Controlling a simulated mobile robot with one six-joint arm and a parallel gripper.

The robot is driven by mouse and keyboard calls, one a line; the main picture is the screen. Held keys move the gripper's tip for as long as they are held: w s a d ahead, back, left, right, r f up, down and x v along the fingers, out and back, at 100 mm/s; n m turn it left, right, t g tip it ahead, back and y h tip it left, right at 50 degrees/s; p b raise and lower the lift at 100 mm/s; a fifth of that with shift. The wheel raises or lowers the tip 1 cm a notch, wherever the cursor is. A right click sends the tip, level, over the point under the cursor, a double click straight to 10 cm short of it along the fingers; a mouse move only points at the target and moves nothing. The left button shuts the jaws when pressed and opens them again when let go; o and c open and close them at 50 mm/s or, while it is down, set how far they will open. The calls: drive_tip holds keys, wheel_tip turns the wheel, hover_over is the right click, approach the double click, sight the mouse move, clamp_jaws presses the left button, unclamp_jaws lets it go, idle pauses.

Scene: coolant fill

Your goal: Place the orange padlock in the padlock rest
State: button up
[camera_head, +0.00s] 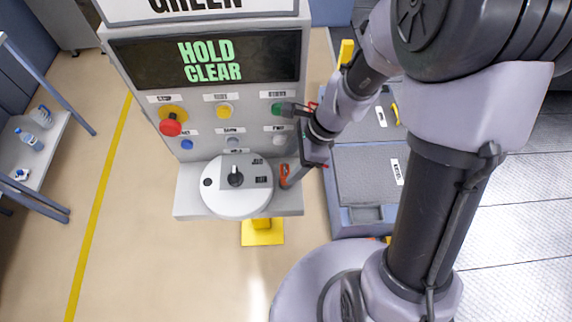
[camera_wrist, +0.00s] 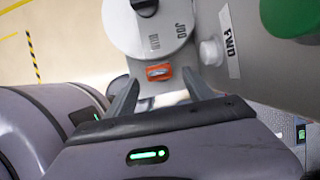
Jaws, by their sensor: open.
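The orange padlock (camera_wrist: 159,72) is small and sits at the right side of the white round dial on the panel's ledge. It also shows in the head view (camera_head: 285,170), partly hidden by my gripper. My gripper (camera_wrist: 160,88) is open, with its two grey fingers pointing toward the padlock. The padlock appears between the fingertips and a little beyond them, and I see no grip on it. In the head view my gripper (camera_head: 291,179) is at the right end of the ledge. I cannot make out which part is the padlock rest.
The white dial (camera_head: 237,200) with a black knob stands on the ledge (camera_head: 188,203). Above it, the panel has a red button (camera_head: 171,125), several other buttons and a "HOLD CLEAR" screen (camera_head: 208,59). A blue-grey cart (camera_head: 360,170) with labels stands close on the right.

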drive_tip(key=s+d+r+n+t, duration=0.1)
drive_tip(key=s+r+n+t, duration=0.1)
drive_tip(key=r, duration=0.6)
drive_tip(key=s+d+r+n+t+h+p, duration=0.1)
drive_tip(key=s+d+r+n, duration=0.1)
drive_tip(key=s+r+n, duration=0.3)
drive_tip(key=s+d+r+n+t+h, duration=0.1)
drive_tip(key=s+r+n+t, duration=0.1)
drive_tip(key=s+r+n, duration=0.2)
wheel_tip(320, 180, up, 7)
drive_tip(key=n, duration=0.3)
drive_tip(key=shift+s+d+r+t+p, duration=0.15)
drive_tip(key=shift+d+t+p, duration=0.15)
drive_tip(key=shift+d+p, duration=0.1)
